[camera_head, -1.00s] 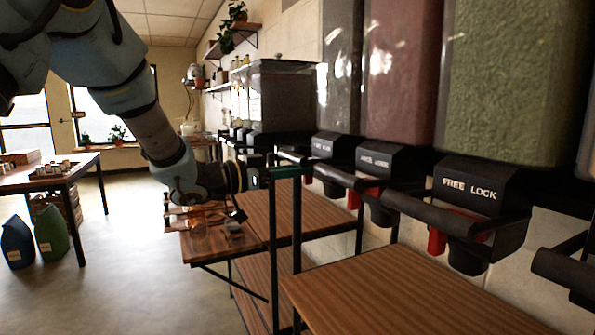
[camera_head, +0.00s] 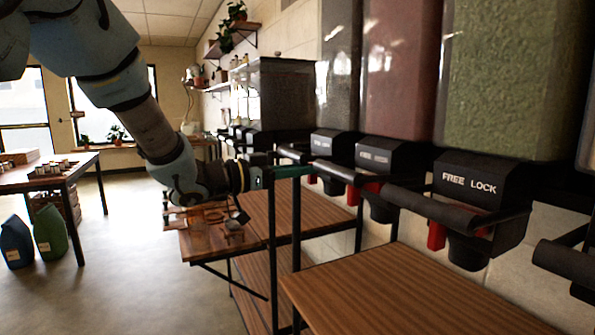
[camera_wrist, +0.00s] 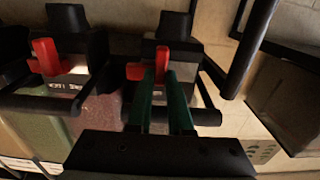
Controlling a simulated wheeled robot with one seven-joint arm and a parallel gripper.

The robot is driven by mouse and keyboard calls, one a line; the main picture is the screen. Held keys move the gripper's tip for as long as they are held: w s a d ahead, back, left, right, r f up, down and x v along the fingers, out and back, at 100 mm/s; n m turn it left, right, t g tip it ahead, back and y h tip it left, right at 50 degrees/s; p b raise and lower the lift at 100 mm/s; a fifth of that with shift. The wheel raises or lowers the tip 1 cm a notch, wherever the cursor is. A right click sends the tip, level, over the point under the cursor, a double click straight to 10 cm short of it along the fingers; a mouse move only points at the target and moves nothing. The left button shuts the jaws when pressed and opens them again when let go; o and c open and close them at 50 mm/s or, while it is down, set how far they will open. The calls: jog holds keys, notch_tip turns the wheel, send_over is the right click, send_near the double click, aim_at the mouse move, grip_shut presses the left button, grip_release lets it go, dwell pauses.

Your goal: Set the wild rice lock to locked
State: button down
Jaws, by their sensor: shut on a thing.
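My gripper's green fingers reach right in the head view (camera_head: 291,171), toward the front of a dispenser with dark contents (camera_head: 339,75). In the wrist view, my gripper (camera_wrist: 162,76) is shut on a red lock lever (camera_wrist: 162,58) under a black dispenser head. The lever's upper end shows between and beyond the fingertips, and a red part also shows just left of them. The gripped dispenser's label is too blurred to read, so I cannot confirm that it is the wild rice one.
A neighbouring red lever (camera_wrist: 46,57) sits left in the wrist view. A green-filled dispenser (camera_head: 505,80) has a FREE LOCK label, with a reddish-filled one (camera_head: 401,75) beside it. Black bars project in front of the heads. A wooden shelf (camera_head: 400,295) lies below, largely clear.

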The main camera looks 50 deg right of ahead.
jog(key=c, duration=0.8)
grip_release()
jog(key=shift+s+a, duration=0.1)
jog(key=shift+s, duration=0.1)
jog(key=b+v, duration=0.3)
jog(key=v, duration=0.7)
jog(key=shift+w+a, duration=0.15)
jog(key=shift+a, duration=0.25)
